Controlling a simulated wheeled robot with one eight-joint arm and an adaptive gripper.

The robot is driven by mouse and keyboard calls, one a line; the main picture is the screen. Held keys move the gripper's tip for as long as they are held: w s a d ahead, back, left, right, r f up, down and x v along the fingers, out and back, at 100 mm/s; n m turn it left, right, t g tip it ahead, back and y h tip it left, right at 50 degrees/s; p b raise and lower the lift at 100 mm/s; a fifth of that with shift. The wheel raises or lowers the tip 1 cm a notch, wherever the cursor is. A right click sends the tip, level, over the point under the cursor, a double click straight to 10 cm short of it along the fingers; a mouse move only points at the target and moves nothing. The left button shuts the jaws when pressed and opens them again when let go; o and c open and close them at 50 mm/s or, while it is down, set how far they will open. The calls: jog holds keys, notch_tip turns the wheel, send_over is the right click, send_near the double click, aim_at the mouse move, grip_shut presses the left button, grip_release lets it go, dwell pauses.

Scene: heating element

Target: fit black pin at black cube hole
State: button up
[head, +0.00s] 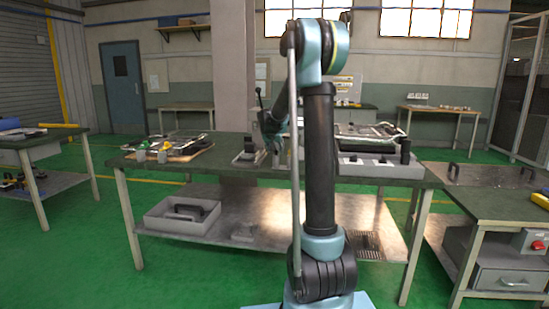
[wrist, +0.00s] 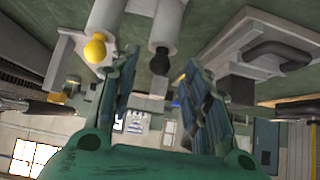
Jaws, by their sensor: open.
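My gripper (wrist: 160,66) is open and empty, its two fingers spread in the wrist view, which is upside down. A pale cylinder with a black tip, probably the black pin (wrist: 160,60), stands on the table and shows in the gap between the fingertips; I cannot tell how far beyond them it is. In the head view my gripper (head: 273,138) is low over the middle table, partly hidden by my arm, and the pin cannot be made out there. A black block (head: 405,151) stands at the right on a grey tray; I cannot tell whether it is the holed cube.
A yellow-tipped pale cylinder (wrist: 95,48) stands beside the black-tipped one. A grey block with a black handle (wrist: 283,54) is close to the right finger in the wrist view. The grey tray (head: 362,170) stands at the table's right; a board (head: 178,156) with parts lies left.

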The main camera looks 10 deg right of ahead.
jog(key=shift+w+d+f, duration=0.15)
jog(key=shift+w+f, duration=0.25)
grip_shut()
